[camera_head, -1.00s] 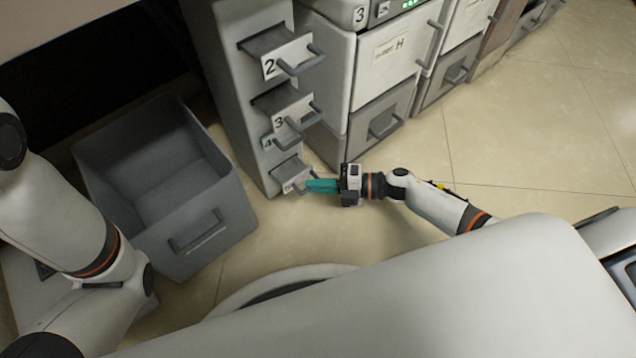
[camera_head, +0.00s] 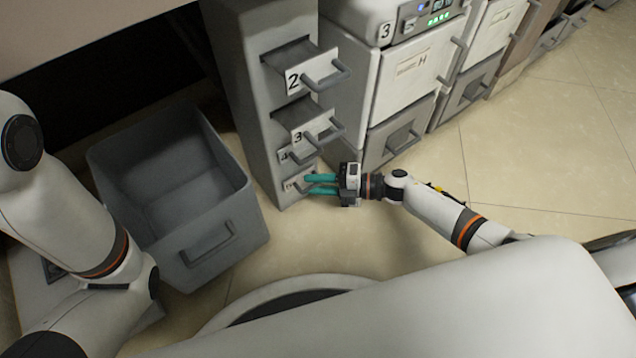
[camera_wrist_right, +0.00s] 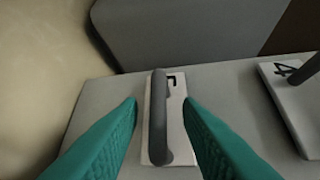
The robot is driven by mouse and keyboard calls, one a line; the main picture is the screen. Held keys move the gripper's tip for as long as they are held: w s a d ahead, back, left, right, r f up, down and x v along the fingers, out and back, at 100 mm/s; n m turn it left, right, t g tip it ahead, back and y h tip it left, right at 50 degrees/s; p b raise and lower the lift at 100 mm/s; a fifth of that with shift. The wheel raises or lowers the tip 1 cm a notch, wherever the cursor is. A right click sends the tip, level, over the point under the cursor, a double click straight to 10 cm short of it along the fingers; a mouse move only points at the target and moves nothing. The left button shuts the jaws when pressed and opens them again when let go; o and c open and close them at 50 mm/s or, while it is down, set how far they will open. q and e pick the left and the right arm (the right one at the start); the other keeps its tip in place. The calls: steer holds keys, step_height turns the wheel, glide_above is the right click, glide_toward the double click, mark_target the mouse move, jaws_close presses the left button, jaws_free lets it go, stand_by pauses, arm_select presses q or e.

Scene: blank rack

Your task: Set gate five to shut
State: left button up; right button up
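Gate five's small white plate (camera_head: 291,185) is the lowest on the grey column (camera_head: 240,90), partly hidden by my right gripper in the head view. In the right wrist view the plate (camera_wrist_right: 175,125) with its grey bar handle (camera_wrist_right: 158,120) lies close against the column face, with no clear gap showing. My right gripper (camera_head: 308,184) is at this handle. In the right wrist view its teal fingers (camera_wrist_right: 160,102) are apart, one on each side of the handle, with space on both sides. My left arm is at the left; its gripper is out of view.
Gates two (camera_head: 300,80) and three (camera_head: 308,133) stick out above; gate four's plate (camera_head: 286,155) is partly hidden, and shows beside gate five in the wrist view (camera_wrist_right: 290,95). A grey bin (camera_head: 225,215) stands left of the column. Cabinets (camera_head: 400,80) stand right; floor is clear beyond my arm.

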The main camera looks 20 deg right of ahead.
steer(key=p+v, duration=0.4)
steer(key=v, duration=0.8)
steer(key=shift+d, duration=0.1)
